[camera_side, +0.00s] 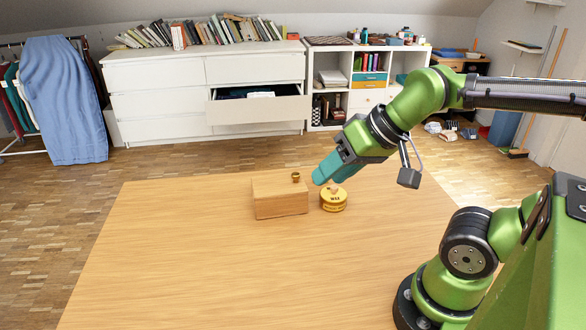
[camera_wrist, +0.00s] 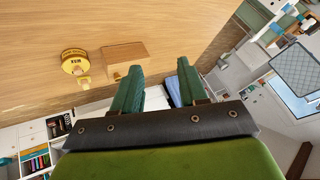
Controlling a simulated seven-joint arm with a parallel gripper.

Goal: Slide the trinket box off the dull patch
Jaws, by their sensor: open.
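The trinket box is likely the plain wooden block-shaped box (camera_side: 280,200) on the table. It also shows in the wrist view (camera_wrist: 126,54). A small brass-coloured knob-like piece (camera_side: 296,176) shows at its far edge; I cannot tell whether it is attached. No dull patch can be made out on the table. My gripper (camera_side: 322,176) is above the table, to the right of the box and beyond it, apart from it. In the wrist view my gripper's teal fingers (camera_wrist: 161,66) are spread with nothing between them.
A round yellow tin marked WAX (camera_side: 333,201) stands close to the right of the box, with a small light-brown piece on or behind it. The wooden table (camera_side: 180,260) is bare to the left and in front. A white dresser (camera_side: 150,115) with an open drawer (camera_side: 258,107) stands behind.

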